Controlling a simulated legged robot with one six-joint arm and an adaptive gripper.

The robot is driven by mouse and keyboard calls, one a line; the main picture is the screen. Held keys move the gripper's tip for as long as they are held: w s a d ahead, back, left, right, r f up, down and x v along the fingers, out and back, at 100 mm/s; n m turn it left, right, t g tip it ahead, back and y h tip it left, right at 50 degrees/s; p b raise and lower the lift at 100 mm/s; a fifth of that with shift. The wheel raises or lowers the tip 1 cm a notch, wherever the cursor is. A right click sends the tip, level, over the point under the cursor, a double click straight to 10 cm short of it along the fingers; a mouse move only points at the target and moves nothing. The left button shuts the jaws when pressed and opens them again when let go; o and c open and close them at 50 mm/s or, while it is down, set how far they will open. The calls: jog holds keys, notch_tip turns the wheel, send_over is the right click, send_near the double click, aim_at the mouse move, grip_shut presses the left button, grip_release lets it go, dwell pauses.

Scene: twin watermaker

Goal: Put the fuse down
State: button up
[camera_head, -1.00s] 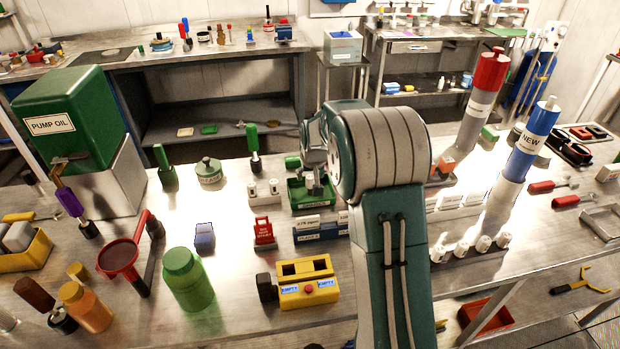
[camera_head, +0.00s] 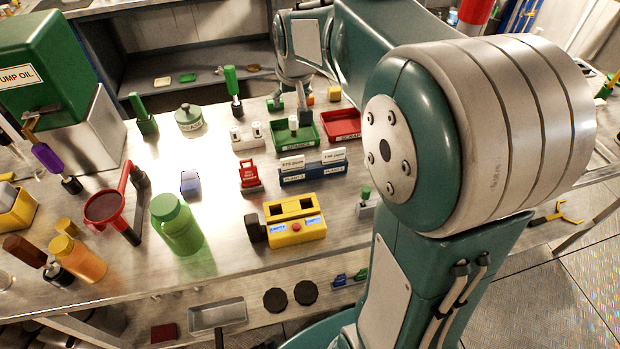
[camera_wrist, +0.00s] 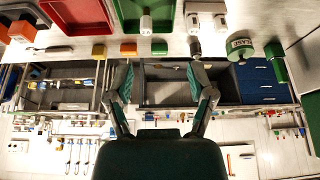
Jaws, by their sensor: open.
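A white fuse-like piece (camera_head: 293,125) stands in the green tray (camera_head: 318,134) at the middle of the bench. It also shows in the wrist view (camera_wrist: 146,23), with the tray at the top edge. My gripper (camera_head: 292,98) is beyond the tray in the head view, apart from the piece. In the wrist view my gripper (camera_wrist: 165,82) has its two fingers spread wide, with nothing between them. Two similar white pieces (camera_head: 257,130) stand in a grey holder left of the tray.
A red tray (camera_head: 341,124) adjoins the green tray on the right. Small green (camera_head: 275,104), orange (camera_wrist: 128,48) and yellow (camera_head: 334,93) blocks are near my gripper. A yellow box (camera_head: 294,236) with two slots and a blue rack (camera_head: 312,175) stand in front.

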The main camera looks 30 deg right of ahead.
jog(key=s+a, duration=0.3)
jog(key=s, duration=0.9)
jog(key=s+a+n, duration=0.1)
jog(key=s+a, duration=0.3)
jog(key=s, duration=0.9)
jog(key=shift+s+a+r+n+t+y, duration=0.3)
jog(key=shift+r+t+y, duration=0.1)
